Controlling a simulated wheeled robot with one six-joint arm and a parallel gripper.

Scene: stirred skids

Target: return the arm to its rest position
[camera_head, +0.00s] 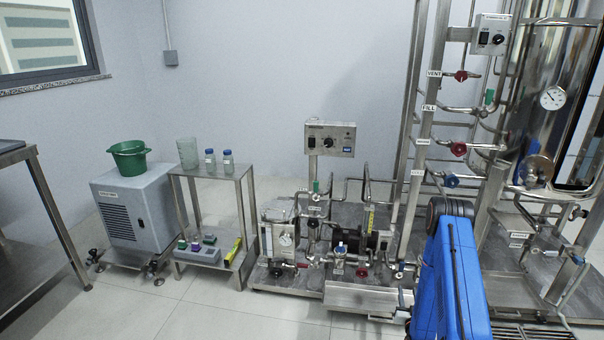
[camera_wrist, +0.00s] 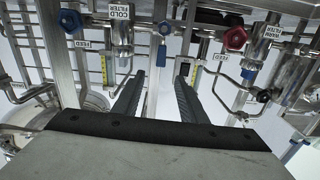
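My gripper (camera_wrist: 159,82) shows in the wrist view as two dark ribbed fingers standing apart, with a clear gap between them and nothing held. Pipes, valves and labelled fittings of the skid lie beyond the fingertips; I cannot tell how far off. In the head view my blue arm (camera_head: 450,275) rises at the lower right, in front of the skid. My gripper cannot be made out in the head view.
A skid with a control box (camera_head: 330,139) stands left of my arm. A steel tank (camera_head: 550,95) and valve pipework are at right. A small steel table (camera_head: 213,168), a grey cabinet (camera_head: 138,215) and a bench (camera_head: 20,155) stand left. The front-left floor is clear.

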